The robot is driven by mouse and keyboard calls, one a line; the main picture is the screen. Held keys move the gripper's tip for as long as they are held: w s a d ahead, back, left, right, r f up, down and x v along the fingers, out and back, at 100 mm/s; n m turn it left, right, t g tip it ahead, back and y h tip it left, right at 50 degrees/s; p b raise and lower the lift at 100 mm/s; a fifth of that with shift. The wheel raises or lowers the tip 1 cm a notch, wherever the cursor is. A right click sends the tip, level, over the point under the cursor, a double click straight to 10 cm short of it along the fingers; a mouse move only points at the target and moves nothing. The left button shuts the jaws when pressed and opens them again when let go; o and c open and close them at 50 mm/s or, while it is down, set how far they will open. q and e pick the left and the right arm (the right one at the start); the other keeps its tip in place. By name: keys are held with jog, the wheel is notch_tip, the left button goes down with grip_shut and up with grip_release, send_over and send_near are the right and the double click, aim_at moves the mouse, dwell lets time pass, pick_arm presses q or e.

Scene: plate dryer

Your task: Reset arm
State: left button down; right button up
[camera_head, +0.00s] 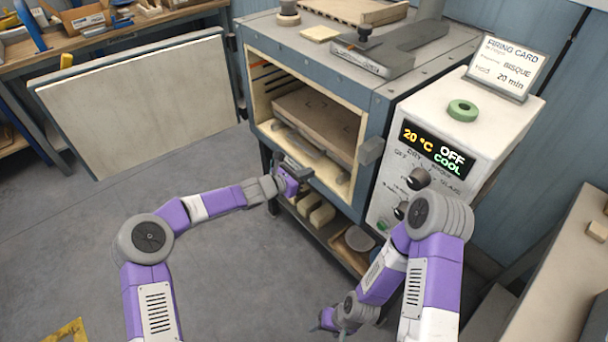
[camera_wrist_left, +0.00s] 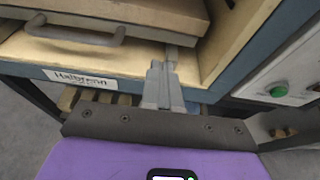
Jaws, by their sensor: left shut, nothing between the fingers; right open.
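My left gripper (camera_head: 306,172) is at the front lower edge of the open kiln (camera_head: 372,103) in the head view. In the left wrist view its fingers (camera_wrist_left: 164,82) are together with nothing between them, close to the kiln's front sill. A slab-like board (camera_head: 318,122) lies inside the kiln, with a grey handle (camera_wrist_left: 75,33) in front of it. My right gripper (camera_head: 330,318) is low, in front of the kiln stand; its fingers are small and partly hidden by my arm in the head view. It is open.
The kiln door (camera_head: 135,100) stands wide open to the left. A control box (camera_head: 455,130) reading 20 °C, OFF, COOL is on the right. Shelves below the kiln hold several items. A workbench (camera_head: 560,270) stands at the right. The floor at front left is mostly clear.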

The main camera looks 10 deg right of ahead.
pick_arm(q)
jog(key=shift+s+a+r, duration=0.1)
jog(key=shift+s+a, duration=0.15)
jog(key=shift+a, duration=0.05)
jog(key=s+a+f+m+g+y+p, duration=0.25)
jog(key=s+a+f+m, duration=0.2)
jog(key=s+f, duration=0.4)
jog(key=s+a+f+m+g+y+p, duration=0.1)
jog(key=s+a+f+m+g+y, duration=0.2)
jog(key=s+f+m, duration=0.45)
jog(key=s+a+f+m+g+y+p, duration=0.1)
jog(key=s+a+m, duration=0.4)
jog(key=s, duration=0.6)
jog(key=s+a+f+m+g+y+p, duration=0.1)
jog(key=s+a+m, duration=0.3)
jog(key=s, duration=0.6)
jog(key=shift+s+a+f+m+p, duration=0.35)
jog(key=shift+a+f+m+p, duration=0.1)
jog(key=shift+m, duration=0.15)
